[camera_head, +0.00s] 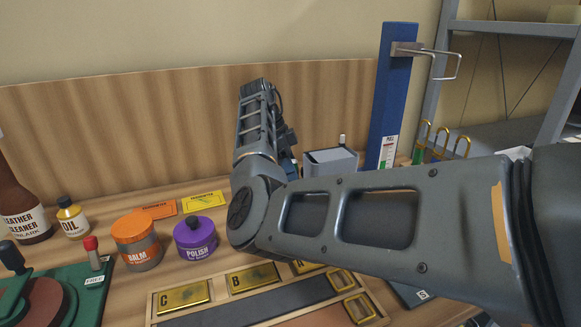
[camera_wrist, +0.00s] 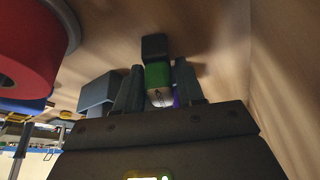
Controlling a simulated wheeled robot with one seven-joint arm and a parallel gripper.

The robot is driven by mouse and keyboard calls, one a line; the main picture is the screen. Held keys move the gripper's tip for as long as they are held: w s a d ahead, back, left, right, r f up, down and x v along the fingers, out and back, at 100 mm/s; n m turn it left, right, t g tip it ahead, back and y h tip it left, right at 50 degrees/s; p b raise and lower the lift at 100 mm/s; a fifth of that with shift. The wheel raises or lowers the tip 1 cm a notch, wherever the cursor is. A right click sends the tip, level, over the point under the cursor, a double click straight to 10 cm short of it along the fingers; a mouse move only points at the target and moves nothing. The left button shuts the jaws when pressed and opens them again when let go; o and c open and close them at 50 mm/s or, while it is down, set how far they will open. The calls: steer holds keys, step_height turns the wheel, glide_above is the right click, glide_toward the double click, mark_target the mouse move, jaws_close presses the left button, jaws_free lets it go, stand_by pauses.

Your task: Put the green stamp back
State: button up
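The green stamp (camera_wrist: 157,77) shows in the wrist view as a green band between a dark block at the far end and a pale labelled part at the near end. My gripper (camera_wrist: 158,66) has one finger on each side of the stamp, with no clear gap, and appears shut on it. In the head view my arm bends upward at the middle and hides most of the area behind it. I cannot make out the fingers or the stamp there. The stamp's place is not clearly identifiable.
An orange balm tin (camera_head: 138,240) and a purple polish jar (camera_head: 195,238) stand left of my arm. A grey box (camera_head: 330,162) and a blue post with a metal hook (camera_head: 391,95) stand behind it. A lettered tray (camera_head: 215,310) lies in front. A red cylinder (camera_wrist: 30,50) is close in the wrist view.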

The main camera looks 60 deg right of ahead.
steer(key=shift+o, duration=1.4)
steer(key=shift+r, duration=0.1)
steer(key=v, duration=0.7)
steer(key=shift+r, duration=0.25)
steer(key=shift+w+a, duration=0.1)
